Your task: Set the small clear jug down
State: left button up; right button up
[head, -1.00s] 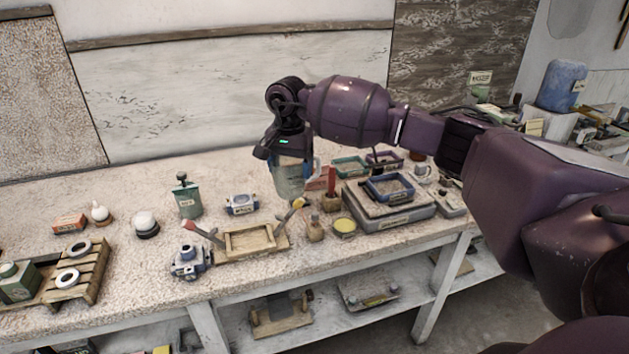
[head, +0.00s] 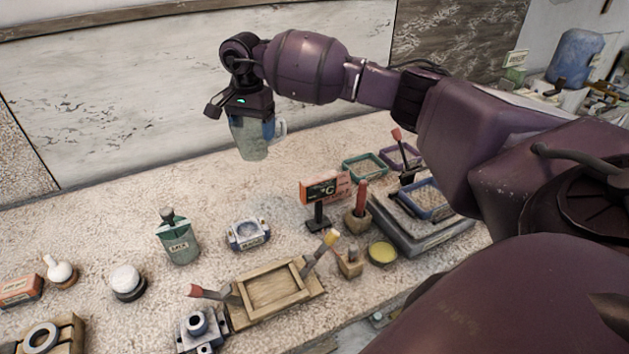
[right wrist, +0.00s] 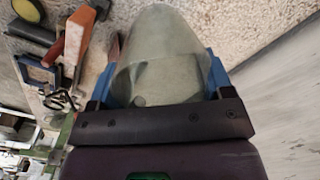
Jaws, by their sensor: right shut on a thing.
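The small clear jug (head: 252,143) is a greenish see-through vessel with a handle on its right side. My right gripper (head: 250,122) is shut on it near its top, with blue finger pads on either side. The jug hangs about upright over the back of the bench (head: 110,215), and appears to be above the surface. In the right wrist view the jug (right wrist: 158,60) fills the middle between the blue fingers. My left gripper is in neither view.
A green bottle (head: 178,238), a small blue-and-white device (head: 248,233) and a wooden tray (head: 268,289) stand nearer the front. An orange sign (head: 324,187) and coloured trays (head: 364,166) are to the right. Bare bench lies around and left of the jug.

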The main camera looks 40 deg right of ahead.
jog(key=shift+w, duration=0.3)
jog(key=shift+f, duration=0.3)
notch_tip(320, 180, down, 20)
jog(key=shift+r, duration=0.25)
jog(key=o, duration=0.9)
jog(key=shift+o, duration=0.2)
